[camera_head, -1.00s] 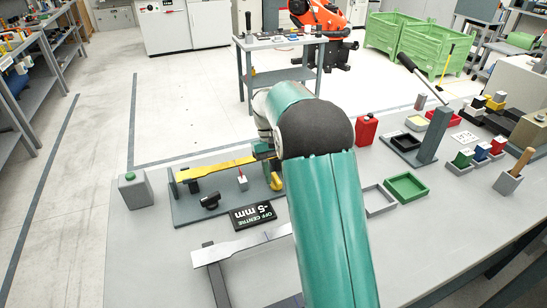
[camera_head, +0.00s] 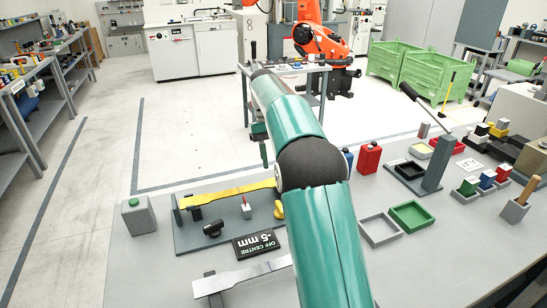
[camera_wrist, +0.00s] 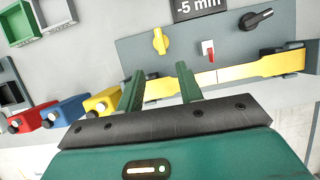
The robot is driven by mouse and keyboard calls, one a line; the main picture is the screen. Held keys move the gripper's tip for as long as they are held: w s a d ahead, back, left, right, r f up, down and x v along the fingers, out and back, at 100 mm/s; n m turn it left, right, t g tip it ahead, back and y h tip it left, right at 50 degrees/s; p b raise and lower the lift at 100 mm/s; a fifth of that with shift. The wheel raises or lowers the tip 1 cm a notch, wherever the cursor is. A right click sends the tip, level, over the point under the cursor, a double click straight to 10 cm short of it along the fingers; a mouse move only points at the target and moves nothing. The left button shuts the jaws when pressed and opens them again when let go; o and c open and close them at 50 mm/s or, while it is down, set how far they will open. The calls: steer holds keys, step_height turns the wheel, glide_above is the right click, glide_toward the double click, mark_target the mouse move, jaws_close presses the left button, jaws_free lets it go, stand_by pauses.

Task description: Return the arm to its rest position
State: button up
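My gripper (camera_wrist: 160,92) shows in the wrist view with its two green fingers apart and nothing between them. It is above the far side of the bench, near the grey test fixture (camera_wrist: 135,50). A yellow dogbone specimen (camera_wrist: 235,75) lies along the fixture, partly hidden behind a finger in that view. In the head view my green arm reaches forward over the bench, and the specimen (camera_head: 228,193) lies to its left.
An "OFF CENTRE -5 mm" sign (camera_head: 256,246) stands beside the fixture. A green-topped grey block (camera_head: 138,216) is left.

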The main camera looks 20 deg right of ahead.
stand_by(0.3)
steer(key=s+a+r+t, duration=0.2)
steer(key=s+a+r, duration=0.15)
steer(key=s, duration=0.35)
steer(key=s+a+r+t, duration=0.3)
steer(key=s+r, duration=0.2)
steer(key=s, duration=0.2)
steer(key=s+a+f+t, duration=0.2)
steer(key=s+f, duration=0.1)
steer(key=s, duration=0.6)
steer(key=s+a+f+t, duration=0.2)
steer(key=s+f+t, duration=0.1)
steer(key=s, duration=0.6)
steer(key=shift+s+f, duration=0.2)
steer(key=shift+f, duration=0.15)
steer(key=shift+s+a, duration=0.1)
